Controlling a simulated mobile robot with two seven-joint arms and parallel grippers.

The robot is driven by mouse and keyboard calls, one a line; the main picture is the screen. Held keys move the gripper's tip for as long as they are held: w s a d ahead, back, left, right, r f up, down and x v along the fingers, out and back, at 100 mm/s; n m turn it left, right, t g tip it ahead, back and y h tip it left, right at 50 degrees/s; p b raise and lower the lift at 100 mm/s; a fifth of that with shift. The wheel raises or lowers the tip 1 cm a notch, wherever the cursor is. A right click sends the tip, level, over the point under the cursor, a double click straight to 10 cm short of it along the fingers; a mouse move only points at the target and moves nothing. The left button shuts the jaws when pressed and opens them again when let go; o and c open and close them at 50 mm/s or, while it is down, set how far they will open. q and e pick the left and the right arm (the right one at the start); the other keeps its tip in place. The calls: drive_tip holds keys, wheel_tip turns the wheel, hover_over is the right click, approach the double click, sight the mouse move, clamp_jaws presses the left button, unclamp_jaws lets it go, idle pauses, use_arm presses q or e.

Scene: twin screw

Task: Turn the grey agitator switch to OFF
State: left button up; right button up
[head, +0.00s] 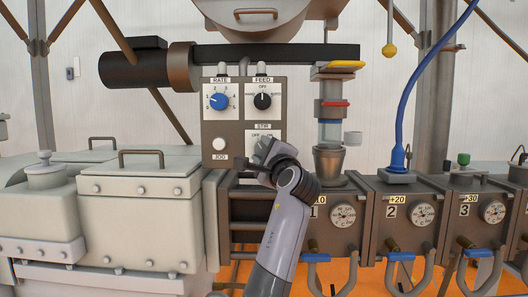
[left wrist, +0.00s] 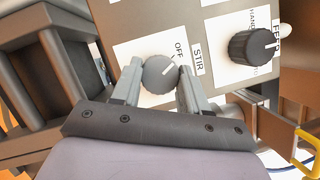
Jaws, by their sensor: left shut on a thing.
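The grey agitator switch (left wrist: 160,73) is a round knob on the white STIR plate (left wrist: 140,50). In the left wrist view its white mark points up and right, roughly toward the OFF word. The ON word is hidden there behind a finger. In the head view the STIR plate (head: 280,134) shows OFF at left and ON at right, and my gripper mostly covers the knob. My left gripper (head: 264,150) is at the plate. In the left wrist view the gripper (left wrist: 159,76) has one finger on each side of the knob and is shut on it. My right gripper is not in view.
Above the switch are the blue RATE knob (head: 219,101) and the black FEED knob (head: 262,101). The white JOG button (head: 220,144) is to the left. Dial boxes (head: 400,215) stand to the right, a lidded pale box (head: 135,205) to the left.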

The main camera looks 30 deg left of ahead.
use_arm(q)
drive_tip(key=shift+f, duration=0.1)
drive_tip(key=o, duration=1.1)
drive_tip(key=shift+c, duration=0.2)
drive_tip(key=shift+d, duration=0.1)
drive_tip(key=b+v, duration=0.1)
drive_tip(key=v, duration=0.6)
drive_tip(key=shift+b, duration=0.35)
